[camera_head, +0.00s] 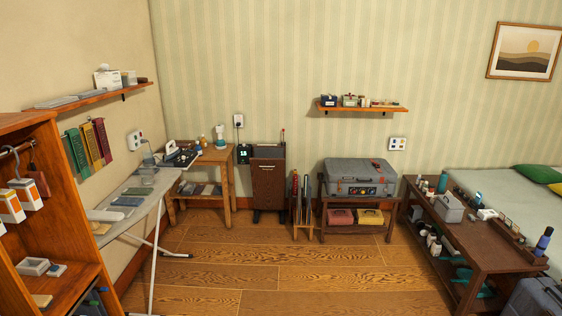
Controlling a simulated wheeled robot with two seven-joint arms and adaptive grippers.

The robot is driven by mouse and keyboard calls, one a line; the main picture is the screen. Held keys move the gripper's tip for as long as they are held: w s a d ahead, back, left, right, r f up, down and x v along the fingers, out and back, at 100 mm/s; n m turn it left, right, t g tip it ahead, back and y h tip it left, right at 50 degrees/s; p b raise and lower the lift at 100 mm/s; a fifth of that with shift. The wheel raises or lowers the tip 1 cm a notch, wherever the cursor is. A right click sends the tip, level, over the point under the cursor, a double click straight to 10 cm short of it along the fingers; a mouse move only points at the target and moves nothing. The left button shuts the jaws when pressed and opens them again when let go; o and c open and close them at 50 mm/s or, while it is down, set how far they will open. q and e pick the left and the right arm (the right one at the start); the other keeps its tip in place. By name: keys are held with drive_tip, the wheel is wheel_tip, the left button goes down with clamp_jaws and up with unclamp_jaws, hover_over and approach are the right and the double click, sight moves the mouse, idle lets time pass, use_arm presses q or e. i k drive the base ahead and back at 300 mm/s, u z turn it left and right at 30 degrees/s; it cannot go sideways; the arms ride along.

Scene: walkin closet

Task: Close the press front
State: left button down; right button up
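A dark brown upright press (268,203) stands on the floor against the striped back wall, between the small wooden table and the low luggage stand. Its flat front panel (268,184) faces the room and has a small light mark near its top. A dark band shows above the panel's top edge. From this distance I cannot tell how far the front stands out from the body. Neither of my grippers is in view, and nothing touches the press.
A wooden side table (222,156) is left of the press. A narrow rack (303,205) and a stand with a grey suitcase (360,176) are right. An ironing board (133,205) lines the left. A brown bench (470,240) is right. The middle floor (270,265) is clear.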

sight(268, 174)
drive_tip(key=z, duration=0.15)
drive_tip(key=i, duration=5.15)
drive_tip(key=u, duration=0.15)
